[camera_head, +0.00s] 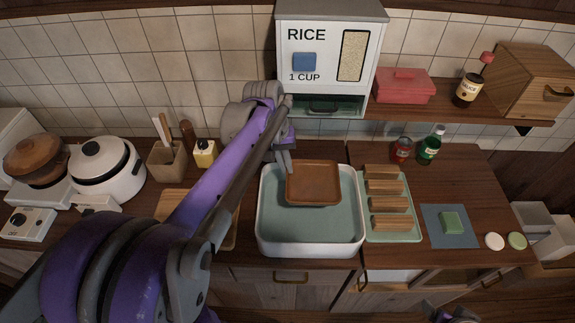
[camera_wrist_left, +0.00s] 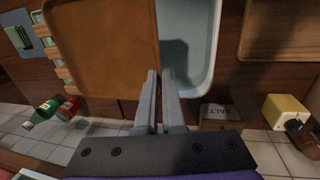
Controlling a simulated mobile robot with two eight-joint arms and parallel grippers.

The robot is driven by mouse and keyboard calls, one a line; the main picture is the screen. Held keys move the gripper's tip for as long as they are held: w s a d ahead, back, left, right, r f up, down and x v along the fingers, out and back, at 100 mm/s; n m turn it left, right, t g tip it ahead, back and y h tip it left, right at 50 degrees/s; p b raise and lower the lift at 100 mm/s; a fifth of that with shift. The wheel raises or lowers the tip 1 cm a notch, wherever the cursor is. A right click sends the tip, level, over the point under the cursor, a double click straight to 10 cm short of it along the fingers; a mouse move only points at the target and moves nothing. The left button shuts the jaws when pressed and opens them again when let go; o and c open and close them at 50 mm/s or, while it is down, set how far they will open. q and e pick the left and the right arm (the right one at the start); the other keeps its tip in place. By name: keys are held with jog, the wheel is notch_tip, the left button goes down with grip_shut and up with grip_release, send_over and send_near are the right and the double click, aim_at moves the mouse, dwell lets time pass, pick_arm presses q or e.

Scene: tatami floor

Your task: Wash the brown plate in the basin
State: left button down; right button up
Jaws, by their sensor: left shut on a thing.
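The brown plate (camera_head: 313,184) is square with a raised rim. My left gripper (camera_head: 288,166) is shut on its back left edge and holds it over the back part of the basin. The white basin (camera_head: 312,247) has a grey-green inside and stands on the counter. The plate overlaps the basin's back rim in the head view; its exact height above the basin is hard to tell. In the left wrist view, the fingers (camera_wrist_left: 158,95) are at the edge of the plate (camera_wrist_left: 105,40), with the basin (camera_wrist_left: 203,30) beneath it. My right gripper's fingers do not show.
Right of the basin are a pale green rack (camera_head: 392,234) with several wooden bars and a green sponge (camera_head: 452,222) on a blue mat. Bottles (camera_head: 428,150) stand behind. A wooden board (camera_head: 170,205) lies to the left. The rice dispenser (camera_head: 330,50) is behind the basin.

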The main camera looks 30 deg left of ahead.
pick_arm(q)
jog(key=shift+s+f+b, duration=0.1)
jog(key=shift+f+b, duration=3)
jog(key=shift+f, duration=2.6)
jog(key=shift+f+b, duration=1.55)
jog(key=shift+f, duration=0.75)
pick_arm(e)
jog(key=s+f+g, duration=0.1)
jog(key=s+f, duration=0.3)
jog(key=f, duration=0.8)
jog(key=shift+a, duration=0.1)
pick_arm(q)
jog(key=shift+w+d, duration=0.7)
jog(key=shift+d, duration=0.3)
jog(key=shift+s+a, duration=0.45)
jog(key=shift+a, duration=0.25)
jog(key=shift+s+a, duration=0.4)
jog(key=shift+a, duration=0.35)
jog(key=shift+s+a, duration=0.45)
jog(key=shift+a, duration=0.25)
